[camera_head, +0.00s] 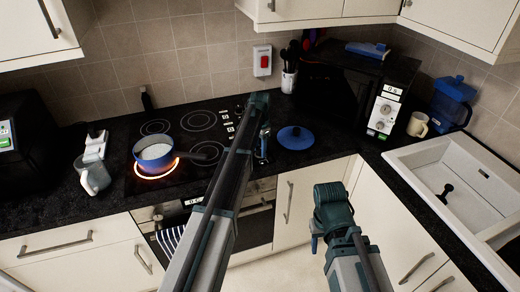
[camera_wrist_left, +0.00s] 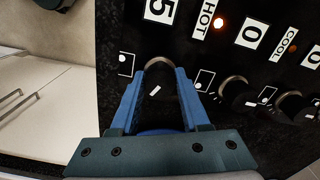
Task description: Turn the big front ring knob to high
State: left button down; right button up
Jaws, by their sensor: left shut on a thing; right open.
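A dark round knob with a light metal rim (camera_wrist_left: 157,90) sits on the black hob panel in the left wrist view. It bears a white mark and has a white "5" label beyond it. My left gripper (camera_wrist_left: 162,68) has its blue fingers closed on both sides of it. In the head view the left gripper (camera_head: 262,148) reaches down at the right end of the hob, and the arm hides part of the knobs. My right gripper (camera_head: 315,240) hangs in front of the counter, away from the hob, open and apparently empty.
A blue pan (camera_head: 154,150) stands on a glowing front left ring (camera_head: 140,172). More knobs (camera_wrist_left: 238,92) lie right of the held one, near a lit red light (camera_wrist_left: 218,22). A blue lid (camera_head: 296,137) lies right of the left gripper; a microwave (camera_head: 350,88) stands behind.

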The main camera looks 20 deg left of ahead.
aim_at(260, 148)
pick_arm(q)
jog(key=shift+m, duration=0.7)
jog(key=shift+c, duration=1.9)
grip_release()
notch_tip(260, 148, up, 14)
jog(key=p, duration=1.3)
jog(key=shift+p, duration=0.4)
jog(key=shift+f, duration=0.15)
